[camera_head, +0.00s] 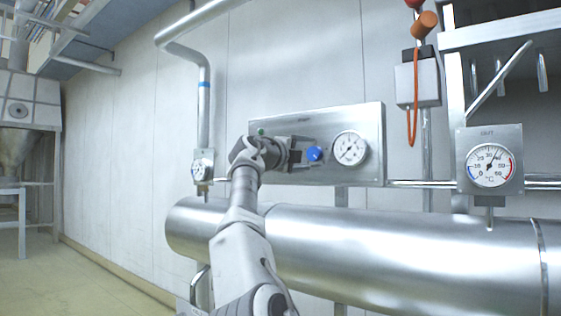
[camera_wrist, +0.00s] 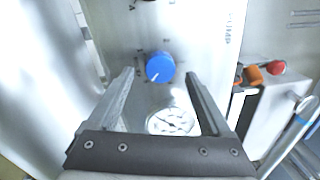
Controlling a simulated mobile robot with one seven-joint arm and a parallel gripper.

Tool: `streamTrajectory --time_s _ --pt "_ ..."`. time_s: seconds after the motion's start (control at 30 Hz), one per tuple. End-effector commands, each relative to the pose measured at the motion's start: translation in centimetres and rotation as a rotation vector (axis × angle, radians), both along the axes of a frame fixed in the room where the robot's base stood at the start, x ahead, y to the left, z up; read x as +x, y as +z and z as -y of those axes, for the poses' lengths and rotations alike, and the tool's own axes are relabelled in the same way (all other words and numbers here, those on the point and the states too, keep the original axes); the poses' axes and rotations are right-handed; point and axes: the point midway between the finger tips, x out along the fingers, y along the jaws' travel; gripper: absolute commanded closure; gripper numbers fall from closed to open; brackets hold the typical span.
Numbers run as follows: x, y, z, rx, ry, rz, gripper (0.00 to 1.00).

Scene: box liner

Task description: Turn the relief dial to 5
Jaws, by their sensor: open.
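The blue relief dial (camera_head: 314,154) sits on a metal panel (camera_head: 370,115) on the wall, left of a round white gauge (camera_head: 349,148). In the wrist view the dial (camera_wrist: 160,68) shows a white pointer line toward its lower left. Small marks surround it, too small to read. My gripper (camera_head: 301,155) is in front of the panel, just left of the dial in the head view. In the wrist view my gripper (camera_wrist: 159,75) is open, its fingers apart on either side of the dial's line. I cannot tell how far the tips are from the panel.
A large metal pipe (camera_head: 380,245) runs below the panel. A grey box (camera_head: 417,82) with an orange cable hangs upper right.

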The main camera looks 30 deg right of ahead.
Motion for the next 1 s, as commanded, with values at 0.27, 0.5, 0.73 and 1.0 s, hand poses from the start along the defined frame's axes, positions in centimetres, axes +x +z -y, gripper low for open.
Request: streamTrajectory --time_s 0.27,0.5,0.73,1.0 --pt "-2.1 -0.9 -5.3 0.001 0.004 0.002 0.17" --pt "-3.9 -1.1 -9.5 0.000 0.004 0.003 0.17" --pt "-5.2 -1.1 -12.6 0.001 0.002 0.003 0.17" --pt "-5.8 -1.0 -13.7 0.000 -0.001 0.001 0.17"
